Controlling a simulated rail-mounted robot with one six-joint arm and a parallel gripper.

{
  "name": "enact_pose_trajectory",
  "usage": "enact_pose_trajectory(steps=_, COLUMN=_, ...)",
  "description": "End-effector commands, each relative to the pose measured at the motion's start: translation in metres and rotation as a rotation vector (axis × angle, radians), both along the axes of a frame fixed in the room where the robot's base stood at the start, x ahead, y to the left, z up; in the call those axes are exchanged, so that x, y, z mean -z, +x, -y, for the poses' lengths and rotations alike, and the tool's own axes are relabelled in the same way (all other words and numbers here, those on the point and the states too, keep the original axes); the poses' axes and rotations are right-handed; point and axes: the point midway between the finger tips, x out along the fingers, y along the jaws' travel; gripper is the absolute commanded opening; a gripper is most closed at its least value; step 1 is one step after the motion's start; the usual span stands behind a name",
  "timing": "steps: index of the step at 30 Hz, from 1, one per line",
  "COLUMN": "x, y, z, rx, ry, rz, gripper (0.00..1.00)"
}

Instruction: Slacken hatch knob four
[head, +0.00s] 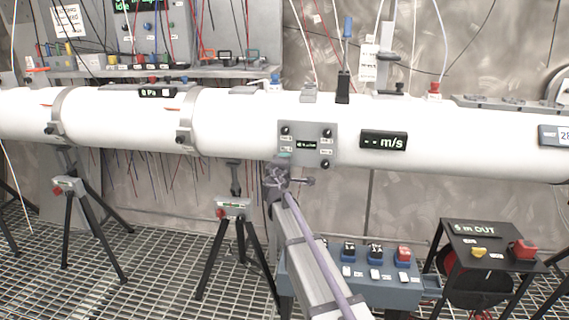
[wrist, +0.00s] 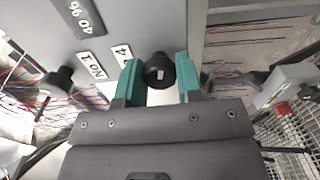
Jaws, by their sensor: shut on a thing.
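The grey hatch panel (head: 308,158) sits on the front of the white tube. It has dark knobs at its corners; the upper left (head: 286,130), upper right (head: 327,133) and lower right ones show in the head view. My gripper (head: 284,164) is at the lower left corner and hides the knob there. In the wrist view, my gripper (wrist: 158,78) has its green fingers on both sides of a black knob (wrist: 158,70), shut on it. A label ending in 4 (wrist: 122,52) is beside this knob. Another knob (wrist: 60,77) is to the left, near a label reading No 1.
The white tube (head: 230,115) runs across the view, carrying an m/s display (head: 384,140). A blue-grey control box (head: 350,280) stands low right of my arm. Tripods (head: 235,215) stand on the grating floor at the left. A black-framed unit (head: 480,240) is at the right.

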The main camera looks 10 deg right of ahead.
Motion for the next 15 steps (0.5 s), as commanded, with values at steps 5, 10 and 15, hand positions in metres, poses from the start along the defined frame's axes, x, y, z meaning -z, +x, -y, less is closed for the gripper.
enact_pose_trajectory(steps=5, x=0.0005, y=-0.0006, z=0.0001, rx=0.000, ry=-0.154, rz=-0.057, gripper=0.09)
enact_pose_trajectory(steps=10, x=0.0008, y=-0.0006, z=0.0001, rx=0.000, ry=-0.306, rz=-0.113, gripper=0.09)
enact_pose_trajectory(steps=15, x=0.0010, y=-0.0006, z=0.0002, rx=0.000, ry=-0.457, rz=-0.169, gripper=0.09)
